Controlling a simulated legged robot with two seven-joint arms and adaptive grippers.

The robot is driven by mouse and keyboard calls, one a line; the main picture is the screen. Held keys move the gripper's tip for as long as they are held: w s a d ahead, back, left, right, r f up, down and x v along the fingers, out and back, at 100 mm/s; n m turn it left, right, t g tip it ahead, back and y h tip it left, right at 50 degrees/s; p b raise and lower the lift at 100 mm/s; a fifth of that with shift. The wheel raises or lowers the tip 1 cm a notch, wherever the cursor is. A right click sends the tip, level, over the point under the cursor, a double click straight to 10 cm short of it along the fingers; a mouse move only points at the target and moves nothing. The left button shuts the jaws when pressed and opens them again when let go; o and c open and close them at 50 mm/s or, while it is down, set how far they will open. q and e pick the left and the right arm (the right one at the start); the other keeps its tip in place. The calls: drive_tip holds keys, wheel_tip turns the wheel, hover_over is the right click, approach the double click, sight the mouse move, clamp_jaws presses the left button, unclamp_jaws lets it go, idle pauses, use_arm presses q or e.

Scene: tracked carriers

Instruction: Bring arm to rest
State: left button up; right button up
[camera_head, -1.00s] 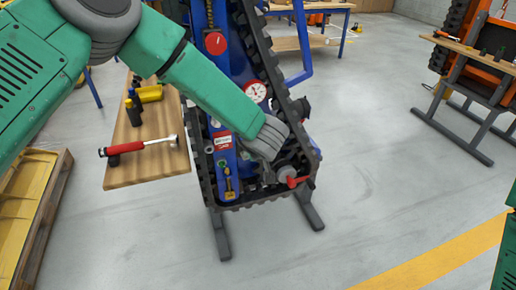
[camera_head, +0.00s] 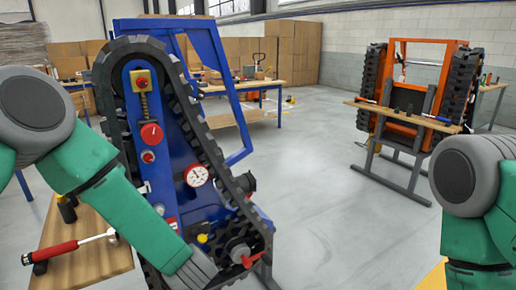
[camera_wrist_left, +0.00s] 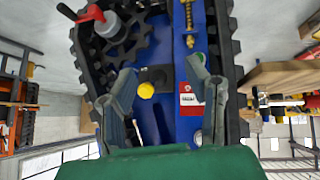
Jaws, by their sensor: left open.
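My left arm (camera_head: 125,215) comes in from the left and reaches down to the blue tracked carrier (camera_head: 150,105), its grey wrist low in front of the carrier's lower part. In the left wrist view my left gripper (camera_wrist_left: 161,66) is open, its two fingers apart in front of the carrier's blue panel. A yellow knob (camera_wrist_left: 146,90) shows between the fingers, and nothing is gripped. I cannot tell whether a finger touches the panel. My right arm (camera_head: 472,200) stands at the right edge; its gripper is out of view.
The carrier bears a gauge (camera_head: 197,175) and a red handle (camera_head: 250,259). An orange carrier (camera_head: 405,98) stands at the back right. The floor (camera_head: 330,215) between is clear.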

use_arm(q)
drive_tip(key=s+a+f+m+g+h, duration=0.1)
drive_tip(key=s+a+f+m+g, duration=0.15)
drive_tip(key=s+f, duration=0.75)
drive_tip(key=s+a+f+m+g, duration=0.1)
drive_tip(key=s+a, duration=0.3)
drive_tip(key=s, duration=0.8)
drive_tip(key=s+a+f+m+g+h+b, duration=0.1)
drive_tip(key=s+a+m+g, duration=0.2)
drive_tip(key=s, duration=0.8)
drive_tip(key=shift+s+a+f+g+h, duration=0.2)
drive_tip(key=shift+s+a+g+h, duration=0.15)
drive_tip(key=shift+a, duration=0.2)
drive_tip(key=shift+w, duration=0.1)
